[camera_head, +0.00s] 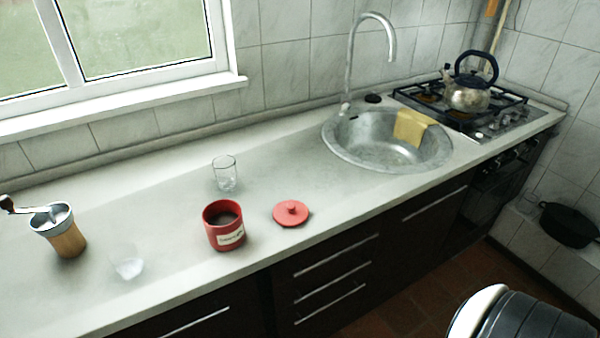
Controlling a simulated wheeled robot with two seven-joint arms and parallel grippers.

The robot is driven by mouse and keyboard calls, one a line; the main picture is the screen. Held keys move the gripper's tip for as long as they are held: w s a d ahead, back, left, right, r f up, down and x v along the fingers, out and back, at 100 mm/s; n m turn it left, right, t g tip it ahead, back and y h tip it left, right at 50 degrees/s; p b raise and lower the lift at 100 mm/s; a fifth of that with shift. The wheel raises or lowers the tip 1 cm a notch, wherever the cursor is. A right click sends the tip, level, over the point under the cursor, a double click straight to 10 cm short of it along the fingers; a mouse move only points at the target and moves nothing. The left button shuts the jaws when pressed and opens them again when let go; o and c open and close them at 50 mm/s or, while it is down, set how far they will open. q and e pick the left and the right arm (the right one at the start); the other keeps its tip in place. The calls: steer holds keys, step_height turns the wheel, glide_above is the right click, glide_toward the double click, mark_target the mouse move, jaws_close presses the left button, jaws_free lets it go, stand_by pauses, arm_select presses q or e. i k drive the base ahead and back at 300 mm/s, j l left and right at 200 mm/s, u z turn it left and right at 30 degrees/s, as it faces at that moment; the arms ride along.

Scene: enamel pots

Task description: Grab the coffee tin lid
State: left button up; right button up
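The red coffee tin lid (291,213) lies flat on the light countertop, with its round knob facing up. The red coffee tin (225,233) stands upright and open just left of the lid, apart from it. The tin has a pale label on its front and dark contents inside. Neither of my grippers shows in the head view. A white and dark grey rounded part at the lower right seems to be one of my arm links.
A clear glass (225,173) stands behind the tin. A coffee grinder (59,230) and a small glass bowl (128,264) are at left. The sink (345,155) with a yellow cloth (410,126) and a stove with a kettle (467,98) are right. Counter around the lid is clear.

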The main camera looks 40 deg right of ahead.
mark_target(289, 212)
steer(key=z, duration=1.1)
steer(key=i+l+u, duration=0.25)
steer(key=l, duration=0.4)
steer(key=l+u, duration=0.25)
steer(key=l, duration=0.35)
steer(key=l+u, duration=0.2)
steer(key=l, duration=0.5)
steer(key=i, duration=0.05)
